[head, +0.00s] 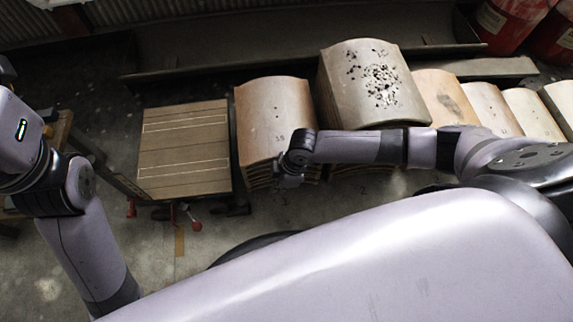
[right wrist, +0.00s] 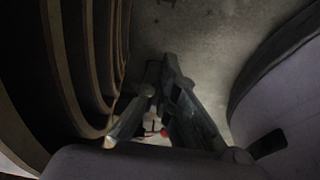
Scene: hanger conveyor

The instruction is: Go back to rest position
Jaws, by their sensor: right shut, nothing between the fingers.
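My right gripper (head: 289,181) hangs at the end of the right arm in the head view, in front of the lower edge of a stack of curved brown panels (head: 272,110). It is small and dark there. In the right wrist view the same gripper (right wrist: 163,72) shows its dark fingers close together, with nothing held between them. The curved panel edges (right wrist: 85,60) rise close on the left of it, apart from the fingers. My left arm stands bent at the left of the head view; its gripper is not seen.
A taller stack of curved panels (head: 372,85) with dark spots stands at the back middle, with more panels (head: 490,108) to its right. A cart with a flat slatted top (head: 183,150) stands left. Red barrels (head: 508,20) are at the top right.

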